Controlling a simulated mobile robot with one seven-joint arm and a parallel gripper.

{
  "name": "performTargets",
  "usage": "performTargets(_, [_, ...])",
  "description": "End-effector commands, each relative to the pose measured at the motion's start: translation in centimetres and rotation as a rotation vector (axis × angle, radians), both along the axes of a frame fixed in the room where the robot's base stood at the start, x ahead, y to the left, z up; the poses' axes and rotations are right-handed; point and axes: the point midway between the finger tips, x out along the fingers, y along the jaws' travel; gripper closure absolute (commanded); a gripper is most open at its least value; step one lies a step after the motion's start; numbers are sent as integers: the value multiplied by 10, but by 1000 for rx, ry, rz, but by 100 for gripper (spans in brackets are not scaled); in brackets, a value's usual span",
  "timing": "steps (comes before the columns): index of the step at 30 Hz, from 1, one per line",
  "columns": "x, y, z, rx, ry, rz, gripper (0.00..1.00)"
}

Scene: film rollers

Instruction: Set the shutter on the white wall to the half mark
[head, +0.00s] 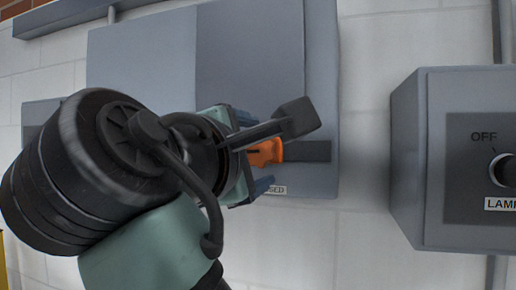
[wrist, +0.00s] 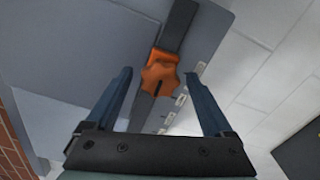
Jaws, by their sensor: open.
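The shutter unit is a grey panel (head: 250,50) on the white wall, with a dark slot (head: 310,151) across its lower part. An orange slider knob (head: 265,152) sits in the slot, partly hidden by my arm. In the wrist view the orange knob (wrist: 161,74) lies on the dark track, with small white labels (wrist: 181,99) beside it. My gripper (wrist: 158,74) is open, its two blue fingers on either side of the knob with gaps to both. I cannot tell how deep the fingertips reach. A label ending in "SED" (head: 274,190) shows below the slot; the other marks are unreadable.
A grey lamp box (head: 470,150) with a round knob and an "OFF" mark stands out from the wall at the right. Bare white wall (head: 365,150) lies between it and the panel. A conduit (head: 495,30) runs above the box.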

Motion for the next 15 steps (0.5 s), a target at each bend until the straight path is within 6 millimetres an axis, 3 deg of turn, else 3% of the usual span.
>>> performTargets(11, [7,-2,-1,-1,-1,0,14])
performTargets(15, [6,-2,0,-1,-1,0,37])
